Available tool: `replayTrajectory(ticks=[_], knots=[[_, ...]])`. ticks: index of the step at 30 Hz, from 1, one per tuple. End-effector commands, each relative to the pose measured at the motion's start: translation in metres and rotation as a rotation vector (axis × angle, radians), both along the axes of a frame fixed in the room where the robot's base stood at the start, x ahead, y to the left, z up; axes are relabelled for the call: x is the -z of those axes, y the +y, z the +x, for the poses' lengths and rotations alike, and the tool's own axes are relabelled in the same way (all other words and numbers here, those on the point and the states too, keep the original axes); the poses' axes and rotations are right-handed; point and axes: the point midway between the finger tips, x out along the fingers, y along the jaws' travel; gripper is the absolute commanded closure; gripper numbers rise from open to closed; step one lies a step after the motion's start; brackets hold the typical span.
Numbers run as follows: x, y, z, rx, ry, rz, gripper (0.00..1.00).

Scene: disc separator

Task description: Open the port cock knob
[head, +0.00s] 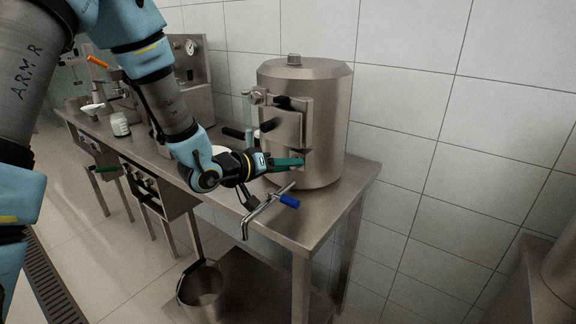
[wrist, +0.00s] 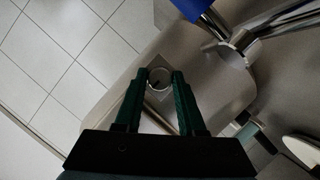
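My gripper (head: 290,162) has green fingers and is at the lower front of the steel cylinder (head: 327,120) on the table. In the wrist view my gripper (wrist: 160,77) shows two fingers apart, with a small round metal fitting (wrist: 160,79) framed between their tips. I cannot tell whether the fingers touch it, or whether it is the port cock knob. A steel pipe valve with a blue handle (head: 289,201) sits just below my gripper, and the blue handle (wrist: 192,8) is at the top of the wrist view. The fingers partly hide the cylinder's lower front.
The steel table (head: 310,225) ends in a corner at the right. A bracket with dark handles (head: 284,128) is on the cylinder just above my gripper. A bucket (head: 203,292) stands below the table. A white jar (head: 121,125) is farther left. A tiled wall is behind.

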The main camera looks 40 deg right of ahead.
Motion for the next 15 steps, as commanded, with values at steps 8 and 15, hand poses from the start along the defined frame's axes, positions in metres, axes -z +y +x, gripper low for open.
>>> replayTrajectory(ticks=[8,15], knots=[[0.0000,0.0001,0.0001,0.000,0.000,0.000,0.94],[-0.0001,0.0002,0.0001,-0.001,0.000,0.001,1.00]])
